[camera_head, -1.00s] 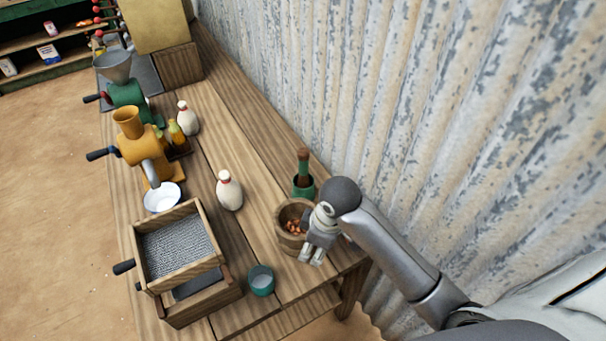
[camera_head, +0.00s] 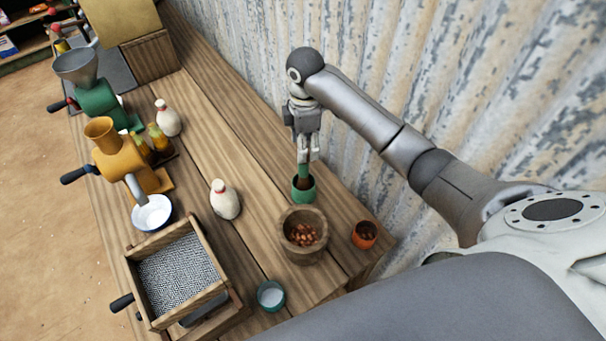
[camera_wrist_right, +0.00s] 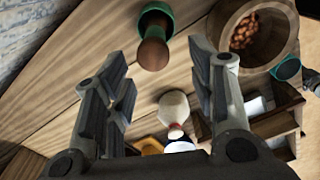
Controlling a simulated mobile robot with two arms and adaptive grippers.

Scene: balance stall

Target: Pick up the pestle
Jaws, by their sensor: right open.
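The pestle (camera_head: 303,182) stands upright in a green cup (camera_head: 297,194) near the wall side of the table. In the head view its upper part is hidden by my right gripper (camera_head: 307,158). The gripper points down just above the cup, with its jaws open and empty. In the right wrist view the brown pestle (camera_wrist_right: 152,54) shows end-on between the open fingers of the right gripper (camera_wrist_right: 160,62), with the green cup (camera_wrist_right: 155,9) around its far end. My left gripper is not in view.
A wooden mortar (camera_head: 303,252) with brown nuts stands close in front of the cup. An orange cup (camera_head: 364,235) is to its right. A white bottle (camera_head: 225,200), a sieve box (camera_head: 140,290) and a teal cup (camera_head: 271,296) are left. The corrugated wall (camera_head: 480,90) is close behind.

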